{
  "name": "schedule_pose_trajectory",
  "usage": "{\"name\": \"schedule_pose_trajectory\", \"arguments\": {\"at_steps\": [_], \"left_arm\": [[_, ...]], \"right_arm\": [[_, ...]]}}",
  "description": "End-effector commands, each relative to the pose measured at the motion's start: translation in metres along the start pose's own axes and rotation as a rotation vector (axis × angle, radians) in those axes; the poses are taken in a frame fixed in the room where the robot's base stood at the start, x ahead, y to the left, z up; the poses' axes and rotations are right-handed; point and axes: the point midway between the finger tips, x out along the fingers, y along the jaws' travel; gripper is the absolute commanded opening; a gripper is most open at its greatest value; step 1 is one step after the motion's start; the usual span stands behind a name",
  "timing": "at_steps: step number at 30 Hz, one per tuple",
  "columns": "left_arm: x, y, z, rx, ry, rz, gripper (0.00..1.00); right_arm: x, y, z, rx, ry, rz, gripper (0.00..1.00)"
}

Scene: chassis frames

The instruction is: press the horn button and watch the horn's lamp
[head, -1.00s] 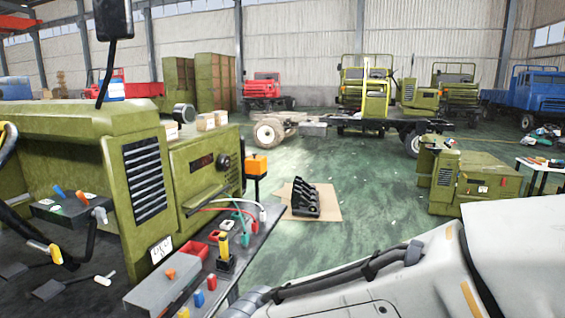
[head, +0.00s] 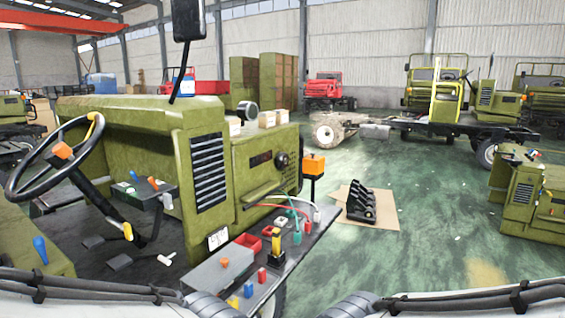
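A black steering wheel (head: 58,160) stands at the left of the open green chassis cab. An orange cap (head: 62,151) shows at its middle; I cannot tell whether this is the horn button. A grey box with an orange-red button (head: 224,263) sits on the dark side shelf (head: 300,262). An orange box (head: 313,164) stands on a post past the dashboard, and a round dark fitting (head: 252,108) sits on the green body. I cannot tell which is the horn's lamp, and none looks clearly lit. My arms cross the bottom edge; neither gripper's fingers show.
The shelf also holds red bins (head: 248,242), a yellow-and-black lever (head: 276,247), coloured knobs and cables. Levers with coloured handles (head: 153,184) stand by the wheel. A black part (head: 361,203) lies on cardboard on the green floor.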

Motion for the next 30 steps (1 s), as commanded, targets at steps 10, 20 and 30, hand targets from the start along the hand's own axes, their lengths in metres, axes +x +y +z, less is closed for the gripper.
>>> {"name": "schedule_pose_trajectory", "arguments": {"at_steps": [10, 20, 30], "left_arm": [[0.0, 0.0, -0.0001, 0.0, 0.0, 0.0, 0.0], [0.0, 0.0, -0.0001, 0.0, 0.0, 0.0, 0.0], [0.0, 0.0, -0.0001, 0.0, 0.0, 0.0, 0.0]], "right_arm": [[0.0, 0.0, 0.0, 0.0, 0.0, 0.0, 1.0], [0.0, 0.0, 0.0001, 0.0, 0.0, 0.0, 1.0], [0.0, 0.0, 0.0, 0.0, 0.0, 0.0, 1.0]]}}
